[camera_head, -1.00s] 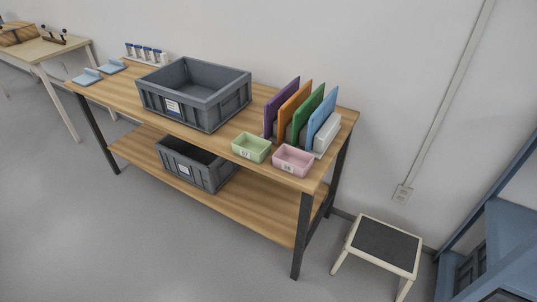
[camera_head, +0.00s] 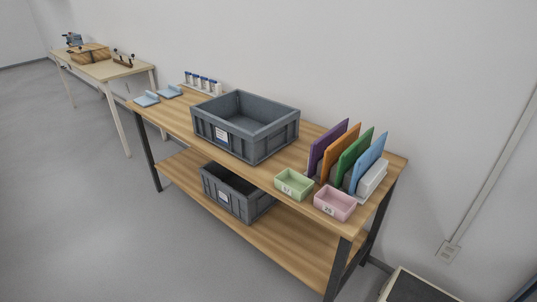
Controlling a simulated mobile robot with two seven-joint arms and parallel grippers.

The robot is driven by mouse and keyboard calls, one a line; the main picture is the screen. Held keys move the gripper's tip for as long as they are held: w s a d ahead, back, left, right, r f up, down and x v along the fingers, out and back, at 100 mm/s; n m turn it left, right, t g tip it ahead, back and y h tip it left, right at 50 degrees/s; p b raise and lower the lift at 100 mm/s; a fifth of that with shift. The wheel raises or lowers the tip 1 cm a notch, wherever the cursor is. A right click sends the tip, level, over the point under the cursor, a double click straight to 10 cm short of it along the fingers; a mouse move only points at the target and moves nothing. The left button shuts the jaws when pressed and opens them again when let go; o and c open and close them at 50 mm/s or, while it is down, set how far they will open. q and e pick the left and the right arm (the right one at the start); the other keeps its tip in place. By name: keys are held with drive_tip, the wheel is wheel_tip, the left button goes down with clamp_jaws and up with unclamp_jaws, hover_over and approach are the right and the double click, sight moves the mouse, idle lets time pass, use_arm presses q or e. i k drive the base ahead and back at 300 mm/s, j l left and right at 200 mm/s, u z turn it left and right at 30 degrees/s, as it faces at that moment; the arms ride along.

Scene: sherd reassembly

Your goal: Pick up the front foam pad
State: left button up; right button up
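Two light blue foam pads lie at the far left end of the wooden workbench (camera_head: 290,226). The front foam pad (camera_head: 146,99) is nearer the bench's front edge. The other foam pad (camera_head: 169,91) lies just behind it and to its right. Each seems to have a raised part on a flat base. Neither of my grippers shows in the head view, so I cannot see whether they are open or shut.
A large grey crate (camera_head: 213,127) stands mid-bench, with tubes in a rack (camera_head: 203,84) behind the pads. Green (camera_head: 294,185) and pink (camera_head: 335,205) bins and upright coloured folders (camera_head: 349,155) fill the right end. Another crate (camera_head: 229,199) sits on the lower shelf. Floor in front is clear.

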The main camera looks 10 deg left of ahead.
sight(150, 98)
drive_tip(key=i+j+u, duration=0.45)
drive_tip(key=j, duration=0.2)
drive_tip(key=i+j+u, duration=0.35)
drive_tip(key=j+u, duration=0.15)
drive_tip(key=i+j+u, duration=0.45)
drive_tip(key=i+u, duration=0.5)
drive_tip(key=i, duration=0.8)
drive_tip(key=i+j+z, duration=0.15)
drive_tip(key=i, duration=0.7)
drive_tip(key=i+j, duration=0.1)
drive_tip(key=i, duration=0.7)
drive_tip(key=i+z, duration=0.5)
drive_tip(key=i+j+z, duration=0.15)
drive_tip(key=i+z, duration=0.15)
drive_tip(key=z, duration=0.15)
